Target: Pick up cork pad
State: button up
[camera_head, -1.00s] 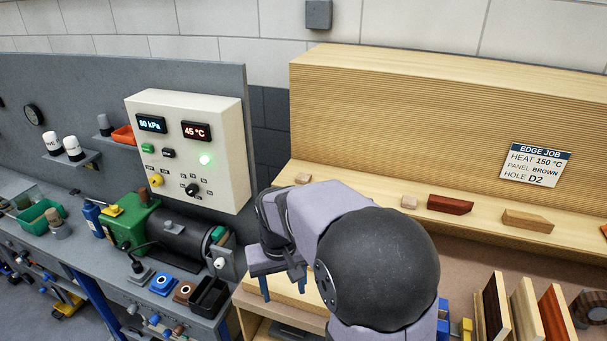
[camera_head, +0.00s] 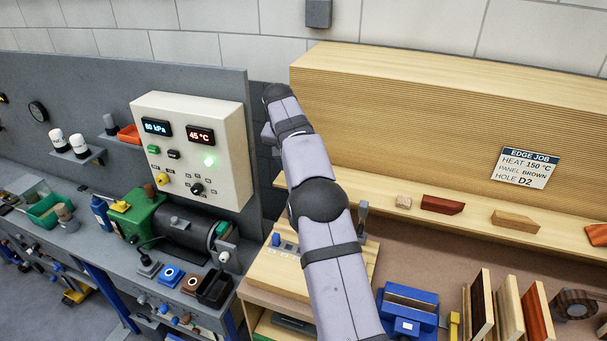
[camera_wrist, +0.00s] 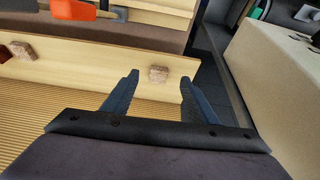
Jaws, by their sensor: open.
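A small speckled brown cork pad (camera_wrist: 158,74) sits on the pale wooden ledge, near the ledge's end, in the wrist view. A second, similar speckled block (camera_wrist: 21,50) lies further along the ledge at the left; it also shows in the head view (camera_head: 403,201). My gripper (camera_wrist: 160,88) is open and empty. Its two dark blue fingers appear on either side of the nearer pad in the picture; I cannot tell how far off it is.
The ledge (camera_head: 470,226) also carries a red-brown block (camera_head: 442,204) and a tan block (camera_head: 515,221). The ribbed wooden back (camera_head: 430,110) rises behind it. A cream control box (camera_head: 193,150) stands left of my arm. A blue vise (camera_head: 407,310) is at the front.

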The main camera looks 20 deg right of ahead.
jog(key=shift+w+d+r, duration=0.15)
jog(key=shift+w+d, duration=0.05)
jog(key=shift+d, duration=0.1)
jog(key=shift+p+x, duration=1.95)
jog(key=shift+x, duration=1.65)
jog(key=shift+c, duration=0.3)
jog(key=c, duration=1)
jog(key=shift+c, duration=0.2)
jog(key=shift+r, duration=0.2)
jog(key=shift+w+r, duration=0.1)
jog(key=shift+r, duration=0.5)
notch_tip(320, 180, up, 8)
jog(key=p, duration=0.4)
jog(key=shift+r, duration=0.2)
